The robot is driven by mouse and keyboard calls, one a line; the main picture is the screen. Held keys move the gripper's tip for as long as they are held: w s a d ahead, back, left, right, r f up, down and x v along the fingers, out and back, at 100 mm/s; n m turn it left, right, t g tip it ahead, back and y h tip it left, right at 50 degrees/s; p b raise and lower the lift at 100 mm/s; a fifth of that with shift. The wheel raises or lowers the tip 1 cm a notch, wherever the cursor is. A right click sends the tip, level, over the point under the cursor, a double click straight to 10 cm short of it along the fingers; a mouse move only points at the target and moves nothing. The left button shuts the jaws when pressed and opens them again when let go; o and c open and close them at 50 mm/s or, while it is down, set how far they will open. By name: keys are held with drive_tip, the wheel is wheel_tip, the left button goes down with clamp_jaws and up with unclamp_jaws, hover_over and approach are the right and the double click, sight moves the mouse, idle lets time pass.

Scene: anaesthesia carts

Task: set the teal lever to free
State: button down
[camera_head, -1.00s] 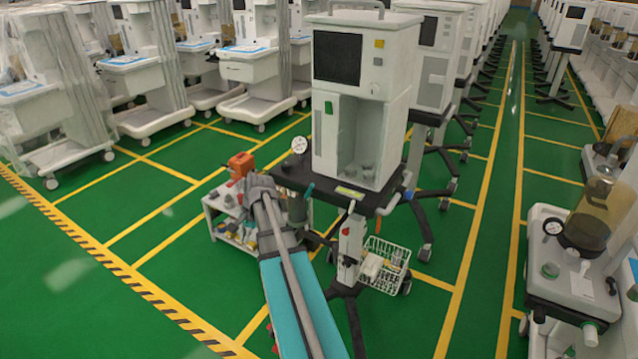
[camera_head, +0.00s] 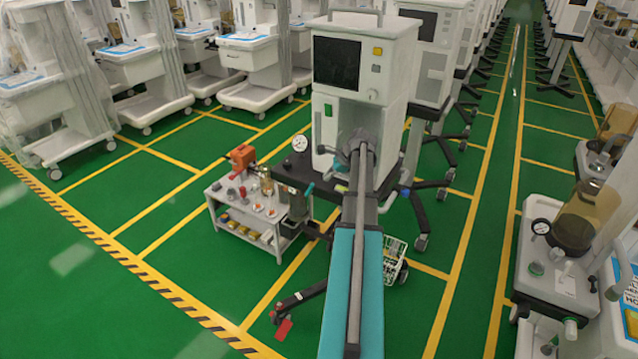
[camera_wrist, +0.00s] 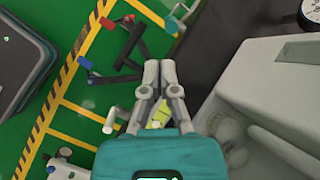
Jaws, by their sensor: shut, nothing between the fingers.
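The teal lever (camera_head: 309,188) is a small teal handle at the front left edge of the dark shelf (camera_head: 290,171) of the nearest white machine. It also shows near the top of the wrist view (camera_wrist: 171,25), at the dark shelf's edge. My gripper (camera_wrist: 160,64) is shut and empty, its fingertips below the lever in that view and apart from it. In the head view my wrist is in front of the machine's open recess, to the right of the lever. My arm hides part of the shelf's front, and the fingertips are not clear there. The lever's setting marks are not readable.
The white machine (camera_head: 395,80) stands close behind my wrist. A round gauge (camera_head: 300,143) is on the shelf's left. A small grey trolley (camera_head: 214,190) with loose parts stands left. A red pedal (camera_head: 284,329) and dark legs are low down. Green floor is free at left.

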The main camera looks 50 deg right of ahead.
sight(319, 187)
drive_tip(key=shift+s+d+r+m, duration=0.25)
drive_tip(key=shift+s+d, duration=0.1)
drive_tip(key=shift+d, duration=0.25)
drive_tip(key=shift+s+d+r+m, duration=0.2)
drive_tip(key=shift+s+d, duration=0.15)
drive_tip(key=shift+d, duration=0.25)
drive_tip(key=shift+f+t, duration=0.1)
drive_tip(key=shift+t, duration=0.2)
drive_tip(key=shift+b+x, duration=3.9)
drive_tip(key=shift+x, duration=1)
drive_tip(key=shift+s+d+p, duration=0.1)
drive_tip(key=shift+d+p, duration=0.05)
drive_tip(key=shift+p, duration=0.2)
